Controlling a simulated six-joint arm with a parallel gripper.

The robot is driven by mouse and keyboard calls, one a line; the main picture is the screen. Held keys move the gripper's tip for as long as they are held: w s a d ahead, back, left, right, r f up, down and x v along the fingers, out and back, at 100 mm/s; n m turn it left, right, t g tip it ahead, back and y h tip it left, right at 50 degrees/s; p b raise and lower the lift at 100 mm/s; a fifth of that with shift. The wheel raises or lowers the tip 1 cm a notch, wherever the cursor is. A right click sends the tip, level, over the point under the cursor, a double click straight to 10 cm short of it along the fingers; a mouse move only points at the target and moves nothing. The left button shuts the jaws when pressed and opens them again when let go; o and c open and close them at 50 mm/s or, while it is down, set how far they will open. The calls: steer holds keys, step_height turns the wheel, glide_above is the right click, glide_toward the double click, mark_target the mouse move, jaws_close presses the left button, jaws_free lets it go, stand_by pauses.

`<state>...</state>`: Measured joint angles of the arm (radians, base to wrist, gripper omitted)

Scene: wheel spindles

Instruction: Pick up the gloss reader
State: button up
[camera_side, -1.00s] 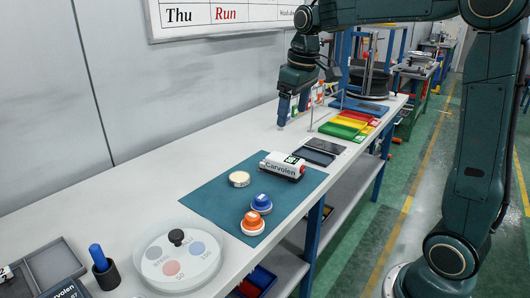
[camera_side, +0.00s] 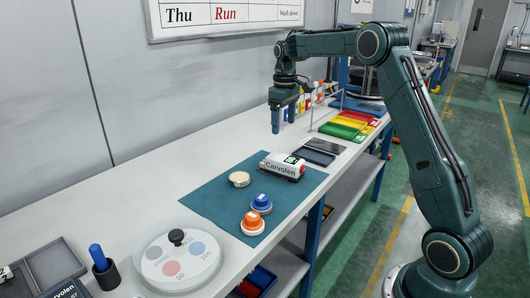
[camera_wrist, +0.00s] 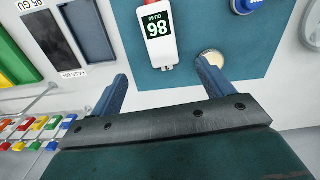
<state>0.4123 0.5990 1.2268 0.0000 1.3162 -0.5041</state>
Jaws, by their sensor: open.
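The gloss reader (camera_side: 282,166) is a white block marked "Carvolen" with a dark green display and a red end. It lies on the teal mat (camera_side: 215,195). In the wrist view the gloss reader (camera_wrist: 156,42) is at top centre, its display reading 98 or 86, which I cannot tell. My gripper (camera_side: 279,128) is open and empty, pointing down above the bench behind the reader and apart from it. In the wrist view my gripper's fingers (camera_wrist: 163,92) are spread wide, with the reader beyond the gap between them.
A round cream disc (camera_side: 239,179), a blue-topped puck (camera_side: 261,203) and an orange-topped puck (camera_side: 252,223) share the mat. Dark tiles (camera_side: 318,150) and coloured trays (camera_side: 350,127) lie to the right. A round dish (camera_side: 178,254) stands at front left.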

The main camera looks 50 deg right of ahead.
mark_target(282, 157)
steer(key=shift+f, duration=4.3)
steer(key=shift+f, duration=0.1)
steer(key=shift+a+f, duration=0.15)
steer(key=shift+f, duration=2.35)
steer(key=shift+c, duration=0.4)
steer(key=c, duration=1.5)
steer(key=shift+o, duration=0.2)
steer(key=shift+r, duration=0.1)
steer(key=shift+r, duration=0.1)
